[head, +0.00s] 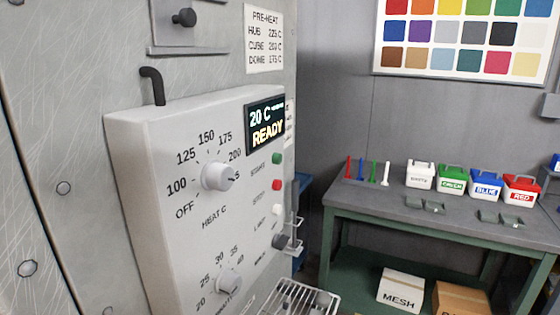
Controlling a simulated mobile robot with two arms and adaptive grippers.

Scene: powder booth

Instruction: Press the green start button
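The green start button (277,158) is a small round button on the right side of the pale control box (150,150), just below the lit display (265,124), which reads "20 C" and "READY". A red button (276,185) sits below it, and a white button (278,210) below that. The small labels beside the buttons are slanted and hard to read. Nothing covers the green button. I cannot make out whether it is pressed in. Neither of my grippers can be made out in the head view.
The heat knob (216,177) and a lower knob (229,282) stick out left of the buttons. A grey bracket-like part (289,244) and a wire rack (305,299) are at the box's lower right. A workbench (400,211) with coloured tubs stands at right.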

